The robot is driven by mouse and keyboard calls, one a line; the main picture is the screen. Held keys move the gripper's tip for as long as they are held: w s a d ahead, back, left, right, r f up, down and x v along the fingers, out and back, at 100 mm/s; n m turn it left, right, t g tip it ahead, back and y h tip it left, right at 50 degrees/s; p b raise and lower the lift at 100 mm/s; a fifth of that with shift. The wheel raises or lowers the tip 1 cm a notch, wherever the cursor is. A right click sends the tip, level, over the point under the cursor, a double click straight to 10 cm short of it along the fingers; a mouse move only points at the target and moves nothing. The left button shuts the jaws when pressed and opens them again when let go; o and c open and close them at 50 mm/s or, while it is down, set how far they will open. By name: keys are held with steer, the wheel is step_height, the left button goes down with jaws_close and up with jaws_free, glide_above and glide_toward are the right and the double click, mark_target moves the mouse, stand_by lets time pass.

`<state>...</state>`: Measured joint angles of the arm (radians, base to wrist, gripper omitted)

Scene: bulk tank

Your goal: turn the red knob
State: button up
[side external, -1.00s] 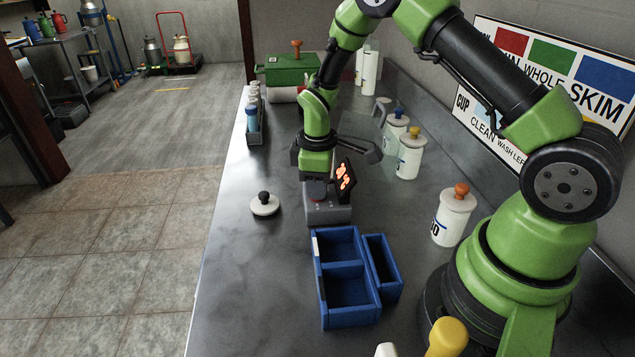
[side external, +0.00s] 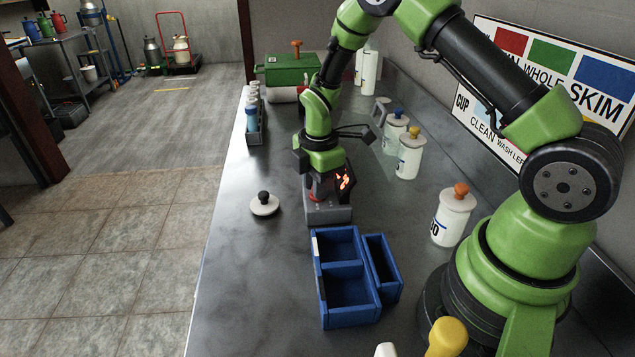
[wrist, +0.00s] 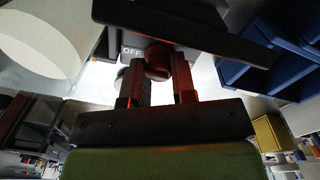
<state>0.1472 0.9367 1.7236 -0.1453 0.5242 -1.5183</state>
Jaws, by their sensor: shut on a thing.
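The red knob (wrist: 157,63) shows between my two fingers in the wrist view, close to an "OFF" label on its device. It looks dark red in the shade. My gripper (side external: 319,190) points down over the grey device (side external: 330,214) on the counter and is shut on the knob. In the side view the fingers and knob are mostly hidden, with only a reddish patch showing. A tilted dark display (side external: 345,181) with glowing red-orange marks stands on the device, partly covered by my gripper.
A blue divided bin (side external: 350,316) stands just in front of the device. A white lid with a black knob (side external: 264,205) lies to its left. White jars (side external: 410,158) stand to the right, and a bottle rack (side external: 256,128) is at the back left.

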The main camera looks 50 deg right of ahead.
stand_by(0.5)
steer(key=o, duration=0.7)
steer(key=shift+c, duration=0.2)
step_height(320, 180, up, 10)
steer(key=shift+s+a+r, duration=0.1)
steer(key=shift+s, duration=0.05)
steer(key=s+a+r+m+t, duration=0.25)
steer(key=s+r+m, duration=0.2)
steer(key=r, duration=0.45)
steer(key=s+a+r+m+t+y, duration=0.1)
steer(key=s+a+r+m+t, duration=0.1)
steer(key=s+m, duration=0.5)
steer(key=s+a+r+m+t+y, duration=0.1)
steer(key=s+a+r+m+t, duration=0.1)
steer(key=s+r+m, duration=0.3)
steer(key=s+a+m, duration=0.1)
steer(key=s+m, duration=0.1)
steer(key=shift+s, duration=0.35)
